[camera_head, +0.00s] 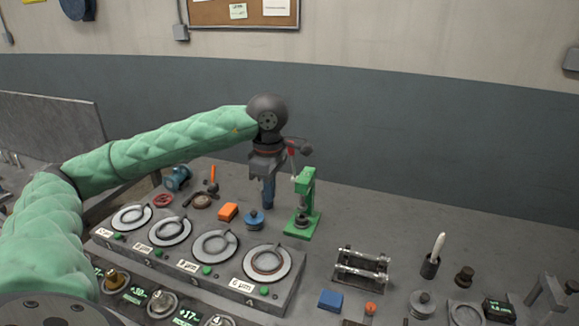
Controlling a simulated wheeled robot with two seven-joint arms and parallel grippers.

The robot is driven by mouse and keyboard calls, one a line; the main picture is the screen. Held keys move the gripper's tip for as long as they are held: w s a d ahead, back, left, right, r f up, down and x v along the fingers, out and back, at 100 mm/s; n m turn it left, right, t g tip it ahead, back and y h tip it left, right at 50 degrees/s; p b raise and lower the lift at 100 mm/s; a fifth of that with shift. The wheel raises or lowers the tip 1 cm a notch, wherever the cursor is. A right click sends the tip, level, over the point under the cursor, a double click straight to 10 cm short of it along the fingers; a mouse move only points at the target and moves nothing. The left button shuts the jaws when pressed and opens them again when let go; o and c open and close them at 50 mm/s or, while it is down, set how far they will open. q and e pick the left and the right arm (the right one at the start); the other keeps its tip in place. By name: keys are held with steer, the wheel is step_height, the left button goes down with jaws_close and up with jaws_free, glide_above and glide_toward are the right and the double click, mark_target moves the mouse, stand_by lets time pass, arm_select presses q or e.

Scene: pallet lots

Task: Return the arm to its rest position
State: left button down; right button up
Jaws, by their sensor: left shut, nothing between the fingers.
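My left arm, in a quilted green sleeve, reaches in from the left across the bench. Its left gripper (268,199) points down over the back of the bench, shut and empty. The fingertips are close above and beside a small blue-based part (253,220); I cannot tell whether they touch it. A green press stand (307,205) with a red-marked lever stands just right of the gripper. My right gripper is not in view.
A grey panel (235,285) with several ring dials lies in front. An orange block (228,211) sits left of the gripper. A metal roller stand (361,268), a blue block (331,300) and a cup with a white-handled tool (430,266) are to the right. The back right bench is clear.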

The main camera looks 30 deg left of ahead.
arm_select(q)
steer(key=shift+s+d+r, duration=0.15)
steer(key=shift+s+r, duration=0.2)
steer(key=shift+s, duration=0.05)
steer(key=shift+r, duration=0.15)
